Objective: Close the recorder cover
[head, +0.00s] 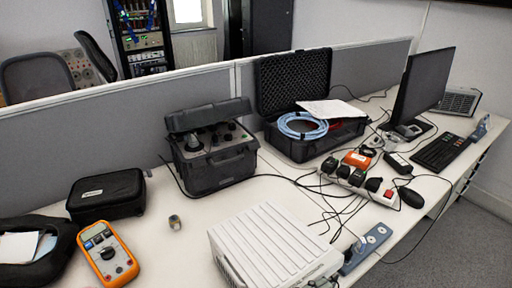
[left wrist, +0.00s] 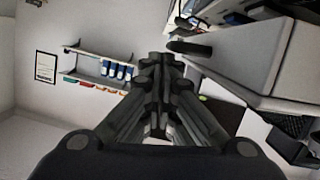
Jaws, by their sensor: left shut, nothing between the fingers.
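The recorder looks to be the black hard-shell instrument case (head: 218,168) on the desk, left of centre in the head view. Its panel with knobs and connectors is partly exposed. Its cover (head: 207,115) is raised along the back edge and does not lie down on the front rim. My left gripper (left wrist: 160,62) shows in the left wrist view, shut and empty, pointing away from the camera. Nothing touches its fingers there. Neither gripper shows in the head view, and the recorder cannot be made out in the left wrist view.
A larger open case (head: 291,86) with a blue cable coil (head: 302,125) stands right of the recorder. A white ridged box (head: 272,245) lies in front. An orange multimeter (head: 107,254) and black pouch (head: 106,194) are left. Loose cables cross the desk; a grey partition (head: 115,115) stands behind.

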